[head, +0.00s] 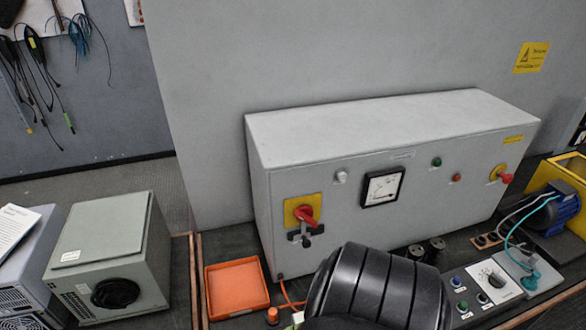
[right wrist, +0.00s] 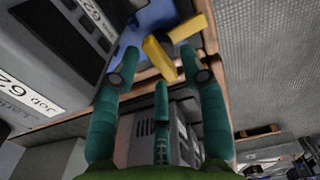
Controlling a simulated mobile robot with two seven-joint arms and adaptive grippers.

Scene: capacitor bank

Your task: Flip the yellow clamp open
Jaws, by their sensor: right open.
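The yellow clamp (right wrist: 159,57) shows in the right wrist view as a yellow bar with a second yellow piece (right wrist: 188,27) beside it and a dark part between them. It lies over a blue surface (right wrist: 150,16). My right gripper (right wrist: 160,68) has its teal fingers spread apart, and the clamp shows between and just beyond the fingertips. Nothing is held. Whether a finger touches the clamp I cannot tell. I cannot make out the clamp in the head view, where my black arm covers the lower middle. My left gripper is in neither view.
A grey cabinet (head: 360,130) with a red switch (head: 305,215) and a gauge (head: 382,188) stands on the bench. An orange tray (head: 237,288) lies at its left. A small control box (head: 484,284) and a blue motor (head: 557,212) are at the right. Grey boxes (head: 118,240) stand far left.

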